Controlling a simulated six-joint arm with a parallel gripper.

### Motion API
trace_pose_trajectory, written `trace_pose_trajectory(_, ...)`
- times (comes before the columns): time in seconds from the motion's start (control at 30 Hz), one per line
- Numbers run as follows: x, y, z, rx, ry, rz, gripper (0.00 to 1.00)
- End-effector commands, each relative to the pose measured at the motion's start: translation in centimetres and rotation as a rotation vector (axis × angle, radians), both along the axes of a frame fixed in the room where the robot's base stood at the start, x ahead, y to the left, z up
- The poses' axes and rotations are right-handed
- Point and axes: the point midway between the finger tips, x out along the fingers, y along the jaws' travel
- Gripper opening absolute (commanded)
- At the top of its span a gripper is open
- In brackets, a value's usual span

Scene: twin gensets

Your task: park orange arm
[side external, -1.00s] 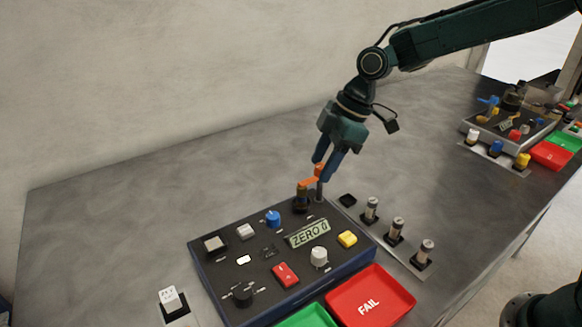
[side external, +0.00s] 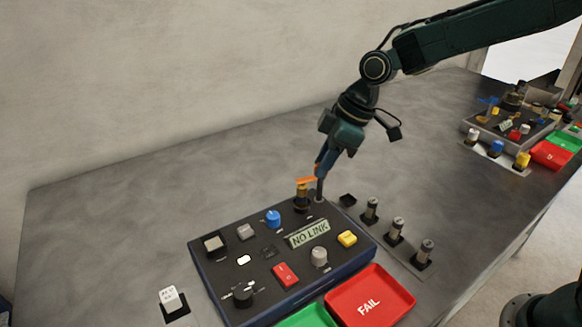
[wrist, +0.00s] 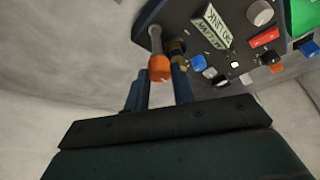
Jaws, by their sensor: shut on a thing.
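The orange arm (side external: 306,180) sits at the back corner of the near dark panel (side external: 215,275), level across the tops of a brass-and-black post (side external: 302,195) and a thin grey post (side external: 320,188). My gripper (side external: 321,172) is shut on the orange arm's right end from above. In the wrist view the orange end (wrist: 159,68) shows between my two blue fingers (wrist: 158,88); the rest of the arm is mostly hidden there. The panel's display (side external: 309,234) reads "NO LINK".
The panel carries a blue knob (side external: 273,218), a red switch (side external: 286,274) and a yellow button (side external: 347,239). Several small cylinders stand to its right. A red FAIL tray (side external: 371,300) and a green tray (side external: 306,317) lie in front. The table behind is clear.

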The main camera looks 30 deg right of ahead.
Motion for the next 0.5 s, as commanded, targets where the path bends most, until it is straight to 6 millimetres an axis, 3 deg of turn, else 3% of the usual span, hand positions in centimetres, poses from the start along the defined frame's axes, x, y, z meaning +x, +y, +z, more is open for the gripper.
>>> trace_pose_trajectory(0.5,-0.25,0.33,0.07,0.0,-0.002,-0.476,0.02)
